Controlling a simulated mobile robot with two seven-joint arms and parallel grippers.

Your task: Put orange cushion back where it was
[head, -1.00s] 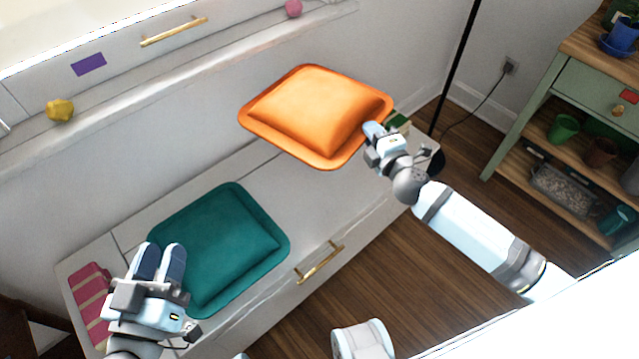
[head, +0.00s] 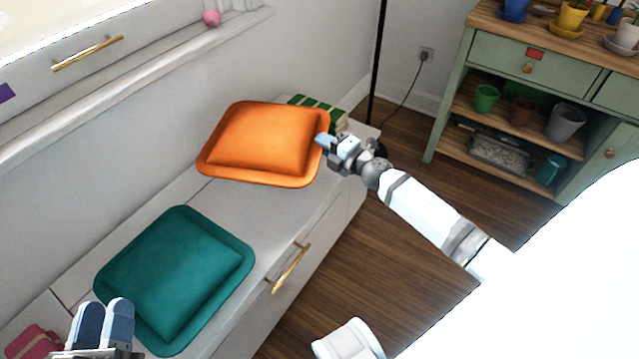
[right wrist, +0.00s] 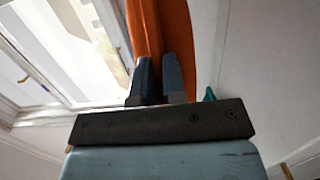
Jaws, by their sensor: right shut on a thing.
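The orange cushion (head: 262,144) is tilted at the far part of the white bench (head: 300,215); I cannot tell whether its lower edge touches the bench. My right gripper (head: 325,143) is shut on the cushion's right edge. In the right wrist view, the cushion (right wrist: 160,30) stands between the fingers (right wrist: 158,80). A teal cushion (head: 175,275) lies on the nearer part of the bench. My left gripper (head: 103,322) is empty at the lower left, its fingers close together beside the teal cushion's near left corner.
A green striped item (head: 318,102) sits at the bench's far end, partly hidden by the orange cushion. A pink striped item (head: 32,343) is at the near end. A black pole (head: 377,60) and a green plant shelf (head: 455,105) stand beyond. Wood floor (head: 400,260) lies right of the bench.

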